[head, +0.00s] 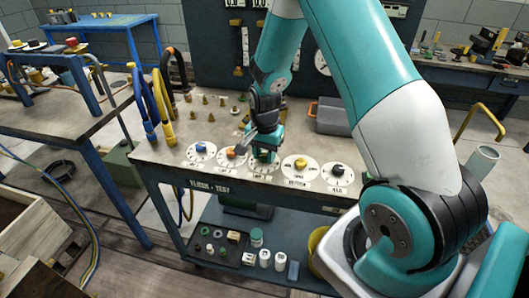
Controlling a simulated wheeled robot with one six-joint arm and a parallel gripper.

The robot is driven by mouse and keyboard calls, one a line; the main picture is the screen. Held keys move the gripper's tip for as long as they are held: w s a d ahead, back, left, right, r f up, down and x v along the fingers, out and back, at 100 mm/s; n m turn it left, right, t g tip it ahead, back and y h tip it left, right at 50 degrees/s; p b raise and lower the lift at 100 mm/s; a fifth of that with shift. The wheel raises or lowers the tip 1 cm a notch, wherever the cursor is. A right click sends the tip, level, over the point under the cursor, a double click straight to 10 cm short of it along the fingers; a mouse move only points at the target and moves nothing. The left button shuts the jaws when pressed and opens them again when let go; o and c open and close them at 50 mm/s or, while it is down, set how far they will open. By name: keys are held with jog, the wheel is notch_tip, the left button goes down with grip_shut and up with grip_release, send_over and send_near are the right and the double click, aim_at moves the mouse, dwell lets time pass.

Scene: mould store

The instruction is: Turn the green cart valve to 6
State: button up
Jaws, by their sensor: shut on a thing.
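The green cart valve (262,168) is the middle one in a row of round white dials along the front of the cart top. My gripper (264,151) comes down on it from above and is shut on its knob. The gripper hides most of the knob and the upper part of the dial. The knob's pointer and the number it points to cannot be read from here.
A blue-knobbed dial (200,149) and an orange-knobbed dial (231,153) lie to the left. A yellow-knobbed dial (300,165) and a black-knobbed dial (338,171) lie to the right. Small brass fittings (221,101) stand behind. A grey box (333,117) sits at the back right.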

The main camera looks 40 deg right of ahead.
aim_at(265, 155)
jog(key=shift+m, duration=1.5)
jog(key=o, duration=0.9)
jog(key=shift+r, duration=0.1)
notch_tip(265, 155, up, 17)
jog(key=shift+r+b, duration=0.15)
jog(key=shift+b, duration=0.15)
